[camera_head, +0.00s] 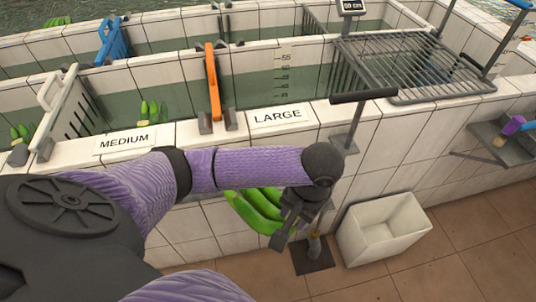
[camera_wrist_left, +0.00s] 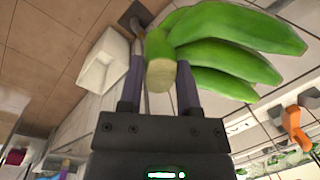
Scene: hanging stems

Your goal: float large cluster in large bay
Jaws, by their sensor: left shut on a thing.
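My left gripper (camera_head: 284,232) is shut on the cut stem of a green banana cluster (camera_head: 252,207), which hangs outside the tank's front wall, below the LARGE label (camera_head: 277,116). In the left wrist view the stem sits between the two fingers (camera_wrist_left: 160,78), and several thick green fingers of the cluster (camera_wrist_left: 240,30) spread to the right. The large bay (camera_head: 262,84) lies behind its label, with greenish water, a depth scale and no fruit visible in it. My arm hides part of the cluster in the head view. My right gripper is not in view.
An orange divider (camera_head: 212,82) separates the large bay from the medium bay, where green clusters (camera_head: 148,111) float. A metal rack (camera_head: 415,65) covers the right side. A dark-topped post (camera_head: 362,97) stands at the wall. A white bin (camera_head: 384,230) is on the floor.

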